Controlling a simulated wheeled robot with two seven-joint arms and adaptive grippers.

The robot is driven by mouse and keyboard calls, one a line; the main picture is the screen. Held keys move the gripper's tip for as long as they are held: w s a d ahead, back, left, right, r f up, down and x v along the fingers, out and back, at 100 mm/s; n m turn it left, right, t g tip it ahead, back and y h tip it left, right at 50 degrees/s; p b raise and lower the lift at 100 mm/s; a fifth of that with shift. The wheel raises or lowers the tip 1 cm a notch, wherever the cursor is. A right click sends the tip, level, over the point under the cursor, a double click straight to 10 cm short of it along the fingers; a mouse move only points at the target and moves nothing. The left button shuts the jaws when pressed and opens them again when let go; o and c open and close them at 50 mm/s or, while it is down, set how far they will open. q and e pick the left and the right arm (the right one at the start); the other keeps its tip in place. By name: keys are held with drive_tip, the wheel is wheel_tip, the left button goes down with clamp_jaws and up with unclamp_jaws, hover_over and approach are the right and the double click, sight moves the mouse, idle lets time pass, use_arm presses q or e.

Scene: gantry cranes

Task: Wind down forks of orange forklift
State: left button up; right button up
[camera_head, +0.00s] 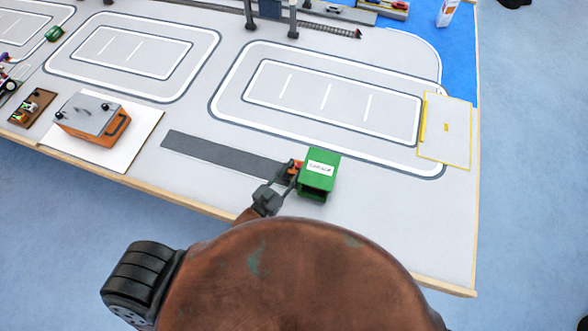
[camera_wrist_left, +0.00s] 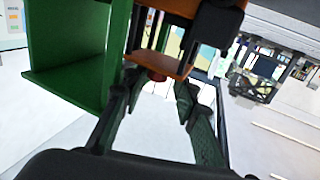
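The orange forklift (camera_head: 294,166) is small in the head view, mostly hidden behind my left gripper and a green container. In the left wrist view its orange body (camera_wrist_left: 165,62) and dark uprights fill the top middle. A small red knob (camera_wrist_left: 157,75) shows beneath the body. My left gripper (camera_head: 283,181) is beside the forklift, at the container's left. In the wrist view its two fingers (camera_wrist_left: 157,90) stand apart, with the knob just beyond or between the tips; I cannot tell if they touch it. The forks cannot be made out. My right gripper is not in view.
The green container (camera_head: 319,171) stands right of the forklift and shows close in the wrist view (camera_wrist_left: 72,65). A dark strip (camera_head: 215,152) runs left along the table. An orange box with a grey top (camera_head: 93,118) sits on a white board at left.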

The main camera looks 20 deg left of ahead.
use_arm(q)
drive_tip(key=shift+s+d, duration=0.1)
drive_tip(key=shift+d, duration=0.1)
drive_tip(key=shift+s+a+f, duration=0.15)
drive_tip(key=shift+s+f, duration=0.05)
drive_tip(key=shift+s, duration=0.2)
drive_tip(key=v, duration=0.7)
drive_tip(key=shift+a, duration=0.25)
drive_tip(key=shift+r, duration=0.15)
drive_tip(key=shift+s, duration=0.1)
